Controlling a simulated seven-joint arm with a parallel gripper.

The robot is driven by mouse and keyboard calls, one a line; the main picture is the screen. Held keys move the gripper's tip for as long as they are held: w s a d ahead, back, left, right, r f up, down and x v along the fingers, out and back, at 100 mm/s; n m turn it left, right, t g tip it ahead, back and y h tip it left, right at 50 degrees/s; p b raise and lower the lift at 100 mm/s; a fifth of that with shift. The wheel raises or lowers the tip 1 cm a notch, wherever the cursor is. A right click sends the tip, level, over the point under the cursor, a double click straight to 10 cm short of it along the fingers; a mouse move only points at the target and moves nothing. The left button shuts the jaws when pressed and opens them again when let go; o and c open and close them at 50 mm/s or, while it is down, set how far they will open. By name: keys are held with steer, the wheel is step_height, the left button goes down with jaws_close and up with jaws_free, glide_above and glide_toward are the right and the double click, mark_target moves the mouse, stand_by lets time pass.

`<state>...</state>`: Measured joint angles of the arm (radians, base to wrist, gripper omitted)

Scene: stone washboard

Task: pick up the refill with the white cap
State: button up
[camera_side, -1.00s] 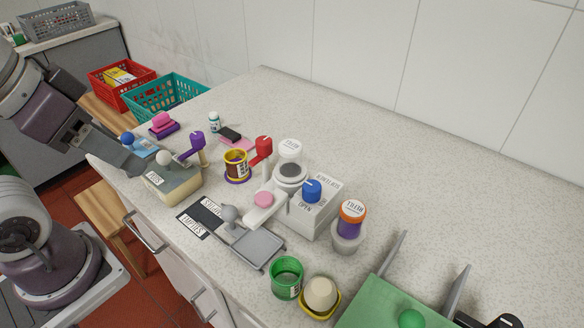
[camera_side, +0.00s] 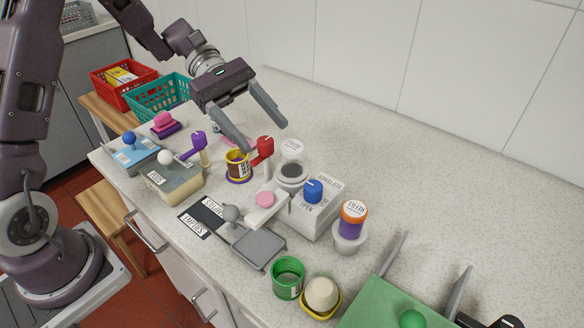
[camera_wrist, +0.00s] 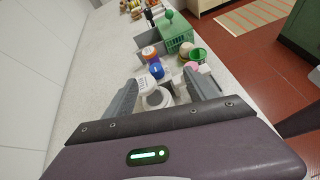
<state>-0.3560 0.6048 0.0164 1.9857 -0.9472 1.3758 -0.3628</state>
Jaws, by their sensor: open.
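My gripper (camera_side: 267,136) is open and empty, tilted downward, above and to the left of the white cap in the side view. In the wrist view my gripper (camera_wrist: 160,76) has its fingers spread apart. Another refill with an orange cap and purple body (camera_side: 351,220) stands in a white holder to the right.
A red lever (camera_side: 264,150), a yellow-brown jar (camera_side: 237,164) and a purple lever (camera_side: 195,144) stand close by on the left. A white box with a blue knob (camera_side: 313,192) is at the front right. The counter behind is clear.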

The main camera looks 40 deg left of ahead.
mark_target(282, 143)
steer(key=w+f+n, duration=0.1)
steer(key=w+a+f+n+t+h, duration=0.1)
steer(key=w, duration=0.1)
steer(key=shift+a+f+h, duration=0.2)
steer(key=shift+h, duration=0.1)
steer(key=shift+n, duration=0.3)
steer(key=x, duration=0.7)
steer(key=shift+w+f, duration=0.15)
steer(key=shift+f, duration=0.05)
jaws_close()
steer(key=shift+r, duration=0.1)
